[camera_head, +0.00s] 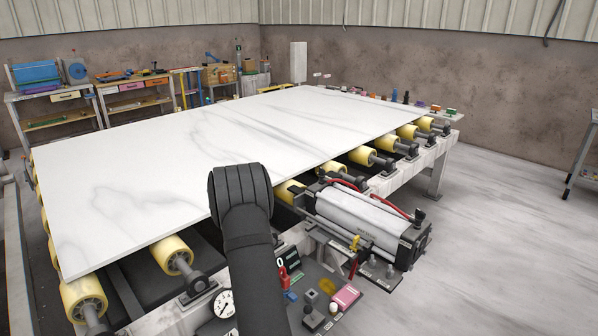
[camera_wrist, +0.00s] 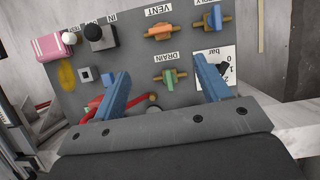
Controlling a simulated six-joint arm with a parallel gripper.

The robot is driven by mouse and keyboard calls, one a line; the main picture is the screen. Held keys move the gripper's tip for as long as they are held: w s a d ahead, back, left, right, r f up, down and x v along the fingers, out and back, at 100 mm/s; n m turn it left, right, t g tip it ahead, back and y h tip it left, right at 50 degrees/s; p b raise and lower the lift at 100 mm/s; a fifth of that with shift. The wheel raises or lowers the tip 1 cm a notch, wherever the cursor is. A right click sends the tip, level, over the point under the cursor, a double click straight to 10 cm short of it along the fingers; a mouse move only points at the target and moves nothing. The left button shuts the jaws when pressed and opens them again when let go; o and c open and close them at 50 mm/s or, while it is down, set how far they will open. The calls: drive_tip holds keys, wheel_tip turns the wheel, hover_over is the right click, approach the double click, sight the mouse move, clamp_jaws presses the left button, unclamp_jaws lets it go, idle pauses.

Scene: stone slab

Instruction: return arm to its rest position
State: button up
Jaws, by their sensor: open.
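My gripper (camera_wrist: 162,68) shows in the wrist view with its two blue fingers spread wide apart and nothing between them. It hangs over a grey control panel (camera_wrist: 130,55). Between and beyond the fingers are an orange VENT handle (camera_wrist: 160,32) and a teal DRAIN handle (camera_wrist: 170,77). The right finger overlaps the white gauge face marked "bar" (camera_wrist: 228,55). In the head view my dark arm rises at the front centre, and my gripper is hidden there.
A white stone slab (camera_head: 170,140) lies on yellow rollers (camera_head: 172,255). A pneumatic cylinder (camera_head: 350,220) is right of my arm. A pink block (camera_head: 346,297) and a round gauge (camera_head: 222,303) are on the panel. The floor at right (camera_head: 500,230) is clear.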

drive_tip(key=s+d+f+m+t+y, duration=0.1)
drive_tip(key=f+m, duration=0.2)
drive_tip(key=f, duration=0.2)
drive_tip(key=s+d+f+m+t+y, duration=0.1)
drive_tip(key=s+d+f+m, duration=0.1)
drive_tip(key=f, duration=0.3)
drive_tip(key=s+d+f+m+y, duration=0.1)
drive_tip(key=d+f+m, duration=0.1)
drive_tip(key=f+m, duration=0.2)
drive_tip(key=shift+s+d+f+t, duration=0.1)
drive_tip(key=shift+s+f+t, duration=0.1)
drive_tip(key=shift+f, duration=0.2)
drive_tip(key=shift+s+f+t, duration=0.15)
drive_tip(key=shift+f+t, duration=0.05)
drive_tip(key=shift+f, duration=0.15)
drive_tip(key=shift+s+f, duration=0.1)
drive_tip(key=shift+f, duration=0.1)
drive_tip(key=shift+m, duration=0.4)
